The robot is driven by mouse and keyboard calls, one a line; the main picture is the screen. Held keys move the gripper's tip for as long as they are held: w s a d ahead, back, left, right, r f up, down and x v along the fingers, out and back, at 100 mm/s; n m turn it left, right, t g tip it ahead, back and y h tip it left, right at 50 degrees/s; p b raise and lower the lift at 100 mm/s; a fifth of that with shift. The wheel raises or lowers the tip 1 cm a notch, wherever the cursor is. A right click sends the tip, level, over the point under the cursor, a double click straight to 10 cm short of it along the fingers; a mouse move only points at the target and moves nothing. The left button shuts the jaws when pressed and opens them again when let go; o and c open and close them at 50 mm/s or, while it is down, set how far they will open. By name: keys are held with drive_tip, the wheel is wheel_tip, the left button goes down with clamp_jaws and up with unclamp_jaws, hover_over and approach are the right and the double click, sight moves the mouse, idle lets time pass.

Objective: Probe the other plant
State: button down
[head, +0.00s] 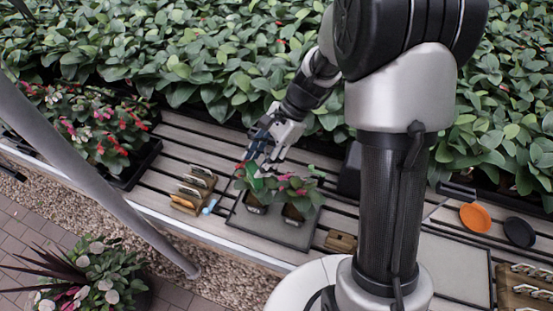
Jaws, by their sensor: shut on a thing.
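Two small potted plants stand side by side on a grey mat (290,234) on the slatted bench. The left plant (246,184) has green leaves and a little red. The right plant (300,187) has green leaves and pink flowers. My gripper (262,153) is just above and behind the left plant, pointing down. It is shut on a small probe whose shape is hard to make out against the leaves. I cannot tell whether the probe's tip touches the left plant's soil. The right plant has nothing over it.
A wooden rack (192,192) and a small blue item (210,206) lie left of the mat. A wooden block (341,241) is to its right. Orange (475,217) and black (519,232) discs lie farther right. Dense foliage lines the back; a flower tray (124,176) is left.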

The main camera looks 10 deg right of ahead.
drive_tip(key=shift+w+a+f+m+b, duration=0.25)
drive_tip(key=shift+w+a+f, duration=0.1)
drive_tip(key=shift+f, duration=0.25)
drive_tip(key=shift+w+a+f+m+b, duration=0.15)
drive_tip(key=shift+w+a+f+m, duration=0.15)
drive_tip(key=shift+f, duration=0.25)
wheel_tip(320, 180, down, 3)
drive_tip(key=b, duration=0.3)
drive_tip(key=shift+d, duration=0.15)
drive_tip(key=shift+f, duration=0.15)
